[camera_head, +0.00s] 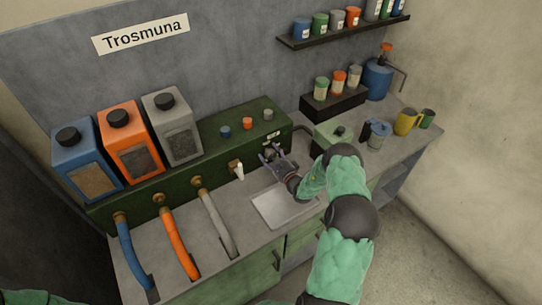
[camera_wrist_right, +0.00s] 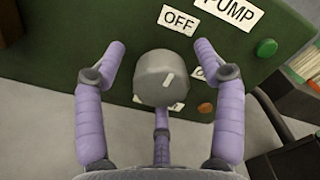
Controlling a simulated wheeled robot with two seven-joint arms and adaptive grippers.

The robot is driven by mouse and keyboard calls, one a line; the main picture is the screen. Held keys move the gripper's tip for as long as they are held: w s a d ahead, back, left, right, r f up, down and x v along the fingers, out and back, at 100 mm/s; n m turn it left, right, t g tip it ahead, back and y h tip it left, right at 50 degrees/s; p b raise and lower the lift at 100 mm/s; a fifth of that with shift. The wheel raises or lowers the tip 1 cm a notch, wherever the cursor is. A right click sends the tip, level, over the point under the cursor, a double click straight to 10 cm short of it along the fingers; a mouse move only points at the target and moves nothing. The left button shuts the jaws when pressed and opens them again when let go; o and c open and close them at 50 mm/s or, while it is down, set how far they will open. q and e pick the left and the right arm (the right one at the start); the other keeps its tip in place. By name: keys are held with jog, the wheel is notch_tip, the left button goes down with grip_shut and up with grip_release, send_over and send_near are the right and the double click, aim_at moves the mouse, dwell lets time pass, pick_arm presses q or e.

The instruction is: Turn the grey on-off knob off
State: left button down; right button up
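A round grey knob (camera_wrist_right: 160,78) with a white pointer line sits on the dark green panel in the right wrist view. The line is on its lower right part and slants toward the upper right. My right gripper (camera_head: 268,151) is at the panel's front in the head view. Its purple fingers are open on both sides of the knob, with a third finger below; I cannot tell whether any touches it. My left gripper is out of view.
The green machine (camera_head: 221,143) carries blue (camera_head: 72,160), orange (camera_head: 131,140) and grey (camera_head: 172,125) hoppers. A PUMP label (camera_wrist_right: 232,10) and green button (camera_wrist_right: 266,47) are near the knob. A metal tray (camera_head: 275,208) lies below my right gripper.

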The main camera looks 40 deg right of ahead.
jog(key=shift+s, duration=0.15)
jog(key=s+a, duration=0.1)
jog(key=s, duration=1)
jog(key=shift+s+a, duration=0.15)
jog(key=shift+s, duration=0.2)
